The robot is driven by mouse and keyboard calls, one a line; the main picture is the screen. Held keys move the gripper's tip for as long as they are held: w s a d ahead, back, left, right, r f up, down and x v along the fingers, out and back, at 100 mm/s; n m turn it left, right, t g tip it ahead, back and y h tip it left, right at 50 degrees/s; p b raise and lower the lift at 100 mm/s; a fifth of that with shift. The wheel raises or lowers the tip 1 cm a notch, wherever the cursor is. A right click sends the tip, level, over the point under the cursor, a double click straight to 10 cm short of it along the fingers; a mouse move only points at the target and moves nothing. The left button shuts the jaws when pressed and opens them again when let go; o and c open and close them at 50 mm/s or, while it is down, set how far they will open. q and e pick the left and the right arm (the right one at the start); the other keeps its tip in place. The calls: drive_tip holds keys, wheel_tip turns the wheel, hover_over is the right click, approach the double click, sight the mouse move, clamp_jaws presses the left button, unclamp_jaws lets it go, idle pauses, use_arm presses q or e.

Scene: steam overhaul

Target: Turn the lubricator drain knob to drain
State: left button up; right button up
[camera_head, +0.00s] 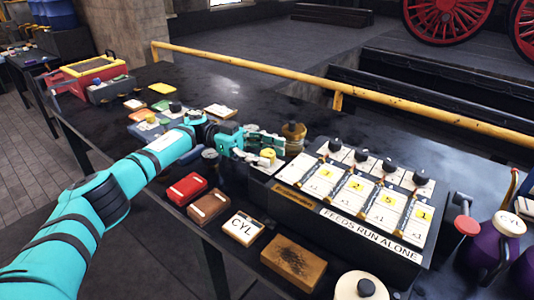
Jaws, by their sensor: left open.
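The lubricator (345,228) is a dark box on the bench, with a white sloped face, several black knobs along its top, yellow number tiles and a plate reading "FEEDS RUN ALONE". A small pale yellow knob (267,154) shows at its left end, between or just behind my fingers. I cannot read a drain mark on it. My left gripper (277,148) reaches in from the left and is open around or beside this knob; contact cannot be told. The fingers partly hide the lubricator's left end. My right gripper is out of view.
A brass cup (293,130) stands just behind the gripper. Purple cans (494,248) stand at right. A yellow rail (240,66) runs along the back.

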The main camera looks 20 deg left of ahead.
sight(267, 152)
use_arm(q)
wheel_tip(267, 152, up, 10)
drive_tip(key=shift+f, duration=0.15)
drive_tip(key=shift+f, duration=0.1)
idle(0.5)
